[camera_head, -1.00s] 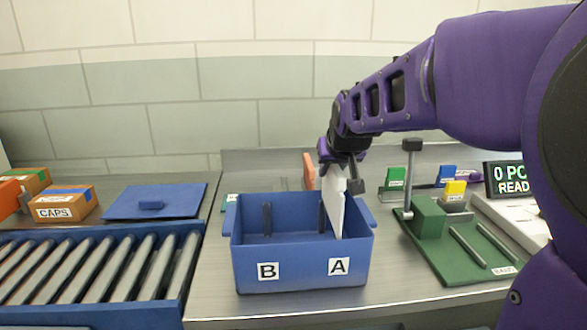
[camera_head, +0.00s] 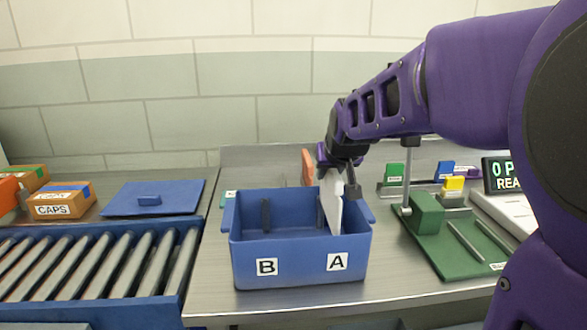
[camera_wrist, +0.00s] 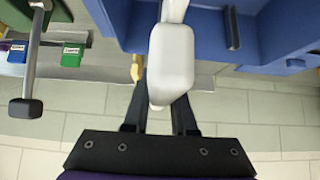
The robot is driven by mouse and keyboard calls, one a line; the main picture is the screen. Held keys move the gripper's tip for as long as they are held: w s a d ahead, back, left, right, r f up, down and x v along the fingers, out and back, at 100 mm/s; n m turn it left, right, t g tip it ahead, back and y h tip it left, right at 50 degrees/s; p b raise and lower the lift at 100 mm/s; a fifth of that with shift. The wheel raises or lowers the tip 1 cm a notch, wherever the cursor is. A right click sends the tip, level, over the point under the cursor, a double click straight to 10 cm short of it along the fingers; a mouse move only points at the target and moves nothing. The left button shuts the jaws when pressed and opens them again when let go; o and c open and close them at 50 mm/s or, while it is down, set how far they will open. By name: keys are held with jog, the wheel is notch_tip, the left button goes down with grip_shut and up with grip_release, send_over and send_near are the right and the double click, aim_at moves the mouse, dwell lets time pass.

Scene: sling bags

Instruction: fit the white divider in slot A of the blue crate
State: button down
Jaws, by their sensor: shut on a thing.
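The blue crate (camera_head: 300,268) stands on the grey bench, with label B at its front left and label A at its front right. The white divider (camera_head: 331,206) is upright and reaches down inside the crate on the A side, near dark slot ribs. My gripper (camera_head: 341,172) is above the crate's right part and shut on the divider's top. In the wrist view the divider (camera_wrist: 172,60) is held between the two dark fingers, with the crate (camera_wrist: 200,35) beyond it. Whether its lower edge sits in the slot is hidden by the crate's front wall.
A green fixture (camera_head: 428,215) with a metal post stands close right of the crate. A roller conveyor (camera_head: 100,265) lies left, with a blue lid (camera_head: 152,199) and a CAPS box (camera_head: 60,201) behind it. An orange panel (camera_head: 308,167) stands behind the crate.

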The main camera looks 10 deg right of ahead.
aim_at(326, 208)
jog(key=shift+f, duration=4.65)
jog(key=c, duration=0.6)
grip_release()
jog(key=shift+c, duration=0.2)
jog(key=shift+r, duration=0.1)
